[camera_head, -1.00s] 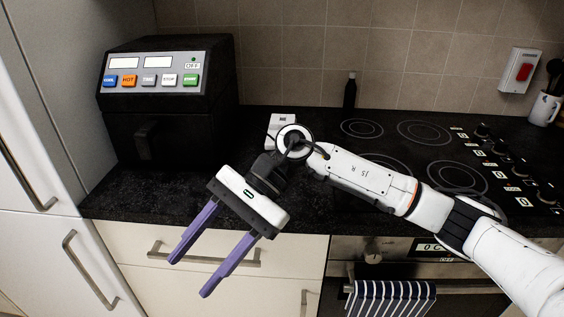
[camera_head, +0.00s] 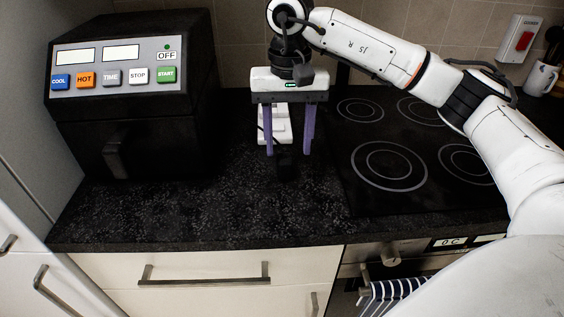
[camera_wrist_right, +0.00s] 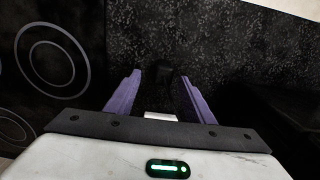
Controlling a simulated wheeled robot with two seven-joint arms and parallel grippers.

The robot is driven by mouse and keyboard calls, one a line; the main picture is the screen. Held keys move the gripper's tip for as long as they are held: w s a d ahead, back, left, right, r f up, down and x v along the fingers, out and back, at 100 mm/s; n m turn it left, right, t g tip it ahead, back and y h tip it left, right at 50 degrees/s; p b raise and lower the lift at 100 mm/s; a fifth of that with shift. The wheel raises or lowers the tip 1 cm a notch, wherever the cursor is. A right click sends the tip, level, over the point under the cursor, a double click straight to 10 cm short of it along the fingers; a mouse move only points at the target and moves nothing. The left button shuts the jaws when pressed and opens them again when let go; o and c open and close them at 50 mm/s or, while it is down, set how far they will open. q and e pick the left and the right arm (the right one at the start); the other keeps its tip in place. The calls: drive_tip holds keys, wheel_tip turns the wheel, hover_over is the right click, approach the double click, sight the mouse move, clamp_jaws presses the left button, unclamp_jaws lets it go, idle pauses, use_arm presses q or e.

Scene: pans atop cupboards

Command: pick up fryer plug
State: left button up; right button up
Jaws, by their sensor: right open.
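The fryer plug appears to be the small black block (camera_head: 286,166) on the dark counter, hard to make out against it. In the right wrist view a dark block (camera_wrist_right: 165,75) shows between the fingertips. My right gripper (camera_head: 288,153) points down with its two purple fingers apart, one to each side of the block, and holds nothing that I can see. It also shows in the wrist view (camera_wrist_right: 161,78). I cannot tell whether the fingers touch the block. A white socket box (camera_head: 273,124) stands just behind the fingers, partly hidden. My left gripper is not in view.
The black fryer (camera_head: 140,120) with coloured buttons stands to the left. The black hob (camera_head: 390,200) is to the right. The speckled counter (camera_head: 210,205) is clear in front of the gripper. Drawers (camera_head: 210,285) lie below its edge.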

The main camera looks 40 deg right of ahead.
sight(285, 157)
drive_tip(key=shift+f, duration=0.35)
drive_tip(key=shift+a+f, duration=0.1)
drive_tip(key=shift+f, duration=0.25)
drive_tip(key=f, duration=0.1)
drive_tip(key=f+p, duration=0.1)
drive_tip(key=f, duration=0.1)
drive_tip(key=shift+w+a+f, duration=0.15)
drive_tip(key=shift+a+f, duration=0.05)
drive_tip(key=shift+f, duration=0.6)
drive_tip(key=c, duration=1.1)
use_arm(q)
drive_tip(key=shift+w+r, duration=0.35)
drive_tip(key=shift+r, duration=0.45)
